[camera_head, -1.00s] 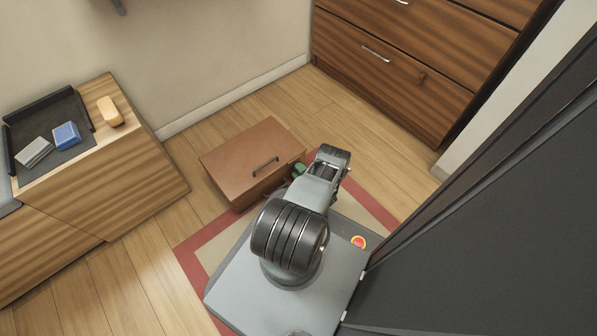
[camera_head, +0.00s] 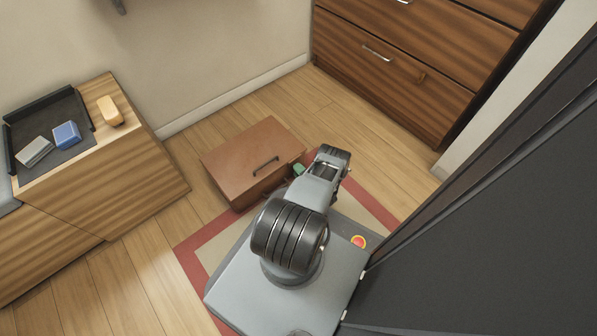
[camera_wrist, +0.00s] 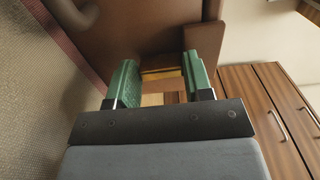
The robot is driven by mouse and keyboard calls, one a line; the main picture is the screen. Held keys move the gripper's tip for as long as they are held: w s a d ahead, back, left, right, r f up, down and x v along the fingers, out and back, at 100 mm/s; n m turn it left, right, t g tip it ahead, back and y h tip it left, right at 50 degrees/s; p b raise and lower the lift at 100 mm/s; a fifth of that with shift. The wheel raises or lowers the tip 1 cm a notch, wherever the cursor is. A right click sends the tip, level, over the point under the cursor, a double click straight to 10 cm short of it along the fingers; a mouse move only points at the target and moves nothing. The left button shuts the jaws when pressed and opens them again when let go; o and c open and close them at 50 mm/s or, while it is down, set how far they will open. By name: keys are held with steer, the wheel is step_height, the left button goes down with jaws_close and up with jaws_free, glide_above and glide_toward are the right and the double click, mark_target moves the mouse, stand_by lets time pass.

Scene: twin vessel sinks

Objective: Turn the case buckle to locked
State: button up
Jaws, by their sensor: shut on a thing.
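The brown case (camera_head: 235,155) lies on the floor in front of my base, with a dark handle (camera_head: 265,165) on its near side. My gripper (camera_wrist: 160,68) has green fingers, partly hidden behind my arm in the head view, at the right end of the case's near side. In the wrist view the brown case (camera_wrist: 135,30) fills the upper middle. A brass-coloured buckle (camera_wrist: 162,74) shows between the two fingers, and they are shut on it. Its exact turn angle is hard to tell, and the head view does not show it.
A wooden cabinet (camera_head: 120,185) at the left bears a dark tray (camera_head: 65,110), a blue sponge (camera_head: 67,134), a grey block (camera_head: 34,152) and a yellow block (camera_head: 109,111). Wooden drawers (camera_head: 400,70) stand at the back right. A red-bordered rug (camera_head: 200,250) lies under my base.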

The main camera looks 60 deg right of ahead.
steer(key=o, duration=0.9)
